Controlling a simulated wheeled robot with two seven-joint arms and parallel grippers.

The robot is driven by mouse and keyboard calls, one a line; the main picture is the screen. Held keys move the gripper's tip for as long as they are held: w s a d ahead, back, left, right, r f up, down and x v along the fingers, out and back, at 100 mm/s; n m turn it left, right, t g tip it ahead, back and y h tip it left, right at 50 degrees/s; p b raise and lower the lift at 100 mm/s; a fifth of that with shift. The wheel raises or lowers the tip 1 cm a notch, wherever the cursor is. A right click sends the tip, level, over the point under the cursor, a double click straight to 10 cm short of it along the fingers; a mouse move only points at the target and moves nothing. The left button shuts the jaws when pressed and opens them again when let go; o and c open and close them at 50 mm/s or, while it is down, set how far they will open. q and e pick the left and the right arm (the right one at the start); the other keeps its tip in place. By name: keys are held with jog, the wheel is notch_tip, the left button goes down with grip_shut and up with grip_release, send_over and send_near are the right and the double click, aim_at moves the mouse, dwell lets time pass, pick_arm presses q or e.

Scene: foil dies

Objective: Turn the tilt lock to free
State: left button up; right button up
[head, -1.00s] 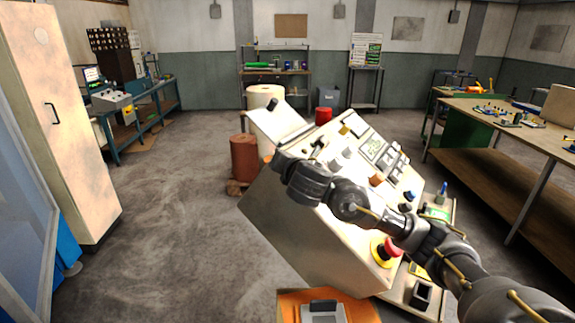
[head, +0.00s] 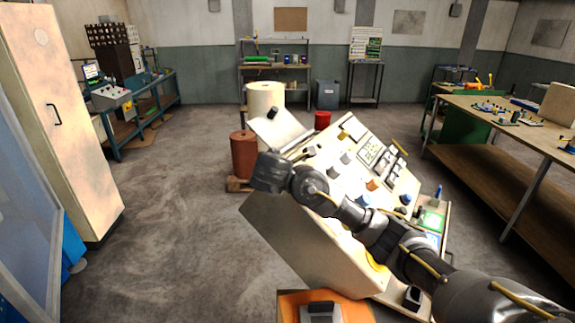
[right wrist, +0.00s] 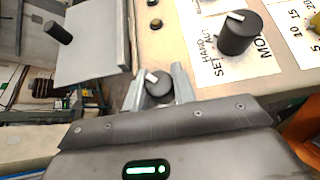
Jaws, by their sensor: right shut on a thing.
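In the right wrist view, a small black knob (right wrist: 155,92) with a white pointer mark sits between the fingers of my right gripper (right wrist: 158,80). The gripper is shut on it; I take it for the tilt lock, though no label for it shows. The pointer leans to the upper left. In the head view, my right arm crosses the sloped console (head: 310,235) from the lower right. Its hand is at the console's left edge, and its fingers and the knob are hidden there. My left gripper is not in view.
A larger black mode knob (right wrist: 238,35) stands on the panel right of the gripper. A tilted plate with a black handle (right wrist: 57,33) is at upper left. In the head view, a brown drum (head: 243,155) stands behind the console. The floor to the left is clear.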

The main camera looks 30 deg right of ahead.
dwell(0.4)
jog(key=o, duration=1)
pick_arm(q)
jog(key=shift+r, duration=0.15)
